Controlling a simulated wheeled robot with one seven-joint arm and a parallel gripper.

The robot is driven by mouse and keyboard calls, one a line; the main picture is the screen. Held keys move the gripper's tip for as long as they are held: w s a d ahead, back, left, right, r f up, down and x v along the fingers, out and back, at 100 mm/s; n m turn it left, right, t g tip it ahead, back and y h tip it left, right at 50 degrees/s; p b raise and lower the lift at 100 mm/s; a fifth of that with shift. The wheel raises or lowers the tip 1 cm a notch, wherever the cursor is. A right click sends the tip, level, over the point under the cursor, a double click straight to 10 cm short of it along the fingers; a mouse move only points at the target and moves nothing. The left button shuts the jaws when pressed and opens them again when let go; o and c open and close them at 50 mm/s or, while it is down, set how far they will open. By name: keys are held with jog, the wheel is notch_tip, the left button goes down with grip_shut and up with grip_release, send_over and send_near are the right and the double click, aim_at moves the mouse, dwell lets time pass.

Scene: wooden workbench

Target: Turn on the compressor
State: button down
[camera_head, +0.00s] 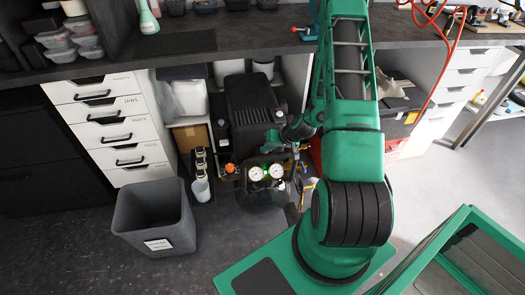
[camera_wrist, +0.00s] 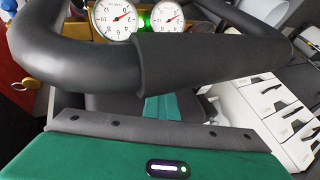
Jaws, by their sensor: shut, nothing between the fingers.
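The compressor is a black unit under the bench, with a tall dark housing (camera_head: 250,105) and two round white gauges (camera_head: 266,173) on its front. A small green light glows between the gauges, and it also shows in the wrist view (camera_wrist: 146,20). A thick black handle bar (camera_wrist: 200,60) crosses the wrist view. My gripper (camera_head: 270,141) is down at the compressor, above the gauges. In the wrist view its teal part (camera_wrist: 163,107) shows below the bar, partly hidden by it. It is shut and empty. I cannot tell whether it touches the compressor.
A grey bin (camera_head: 155,215) stands on the floor at front left. White drawers (camera_head: 110,125) are to the left of the compressor. The dark bench top (camera_head: 200,40) overhangs it. A red hose (camera_head: 448,50) hangs at the right.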

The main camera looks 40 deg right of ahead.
jog(key=v, duration=1)
jog(key=shift+a, duration=0.15)
jog(key=s+a+r+g+h, duration=0.1)
jog(key=s+a+r+g, duration=0.2)
jog(key=s+r, duration=1)
jog(key=s+a+r+m+g+h, duration=0.1)
jog(key=s+a+r+g, duration=0.2)
jog(key=s+r, duration=1)
notch_tip(320, 180, up, 2)
jog(key=shift+s+r+m+g, duration=0.25)
jog(key=shift+s+m+g, duration=0.05)
jog(key=shift+g, duration=0.1)
jog(key=shift+w+f+h, duration=0.25)
jog(key=shift+w+h, duration=0.05)
jog(key=shift+w, duration=0.35)
